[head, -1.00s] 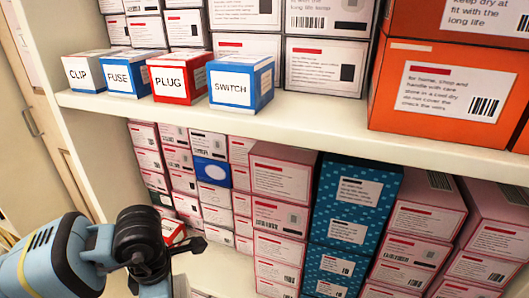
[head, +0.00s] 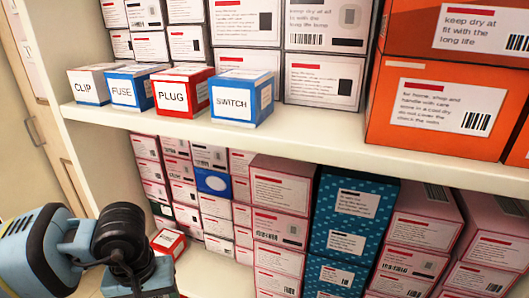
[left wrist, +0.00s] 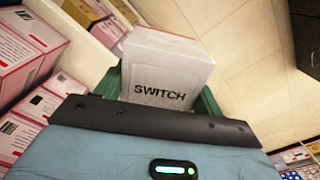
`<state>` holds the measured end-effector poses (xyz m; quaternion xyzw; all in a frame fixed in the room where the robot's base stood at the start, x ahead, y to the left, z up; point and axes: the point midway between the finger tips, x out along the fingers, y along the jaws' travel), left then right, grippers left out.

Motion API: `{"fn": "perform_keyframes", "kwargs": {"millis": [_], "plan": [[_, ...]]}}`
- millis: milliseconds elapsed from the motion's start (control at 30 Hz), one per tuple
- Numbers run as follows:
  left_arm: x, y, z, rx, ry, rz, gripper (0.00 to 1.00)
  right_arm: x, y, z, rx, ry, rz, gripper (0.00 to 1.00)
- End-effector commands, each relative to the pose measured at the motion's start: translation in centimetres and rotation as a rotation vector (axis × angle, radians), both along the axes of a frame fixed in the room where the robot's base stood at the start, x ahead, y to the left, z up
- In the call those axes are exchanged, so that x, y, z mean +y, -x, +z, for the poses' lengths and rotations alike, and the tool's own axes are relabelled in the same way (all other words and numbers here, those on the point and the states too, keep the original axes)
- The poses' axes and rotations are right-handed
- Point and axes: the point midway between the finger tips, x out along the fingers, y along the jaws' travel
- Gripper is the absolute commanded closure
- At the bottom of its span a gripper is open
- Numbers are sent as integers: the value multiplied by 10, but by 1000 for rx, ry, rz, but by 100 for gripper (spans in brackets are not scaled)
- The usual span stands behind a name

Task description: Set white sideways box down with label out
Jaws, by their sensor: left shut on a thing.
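In the left wrist view, a white box (left wrist: 168,52) is between the green fingers of my left gripper (left wrist: 163,88). The gripper is shut on it. The box face toward the wrist camera reads SWITCH, with the text upright in that view. The far end of the box is hidden. My right gripper is in neither view.
The upper shelf (head: 330,147) has a front row of boxes marked CLIP (head: 87,88), FUSE (head: 127,92), PLUG (head: 180,93) and SWITCH (head: 238,100). A small red box (head: 168,242) is on the lower shelf, near stacked pink boxes (head: 280,195) and teal dotted boxes (head: 350,212).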

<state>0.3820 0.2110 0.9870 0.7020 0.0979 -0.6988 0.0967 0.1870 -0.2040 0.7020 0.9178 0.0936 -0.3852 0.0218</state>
Motion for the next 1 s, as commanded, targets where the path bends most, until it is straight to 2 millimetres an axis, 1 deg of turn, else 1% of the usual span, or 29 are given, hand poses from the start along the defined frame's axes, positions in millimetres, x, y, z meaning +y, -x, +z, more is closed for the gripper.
{"fn": "perform_keyframes", "kwargs": {"millis": [100, 300, 467, 1000], "plan": [[2, 0, 4, -1, -1, -132, 57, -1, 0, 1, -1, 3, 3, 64], [4, 2, 6, 3, 1, -257, 57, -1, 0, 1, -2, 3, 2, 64], [4, 2, 6, 4, 2, -279, 57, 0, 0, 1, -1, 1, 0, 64], [4, 2, 6, 3, 2, -276, 57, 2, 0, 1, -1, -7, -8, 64]]}}
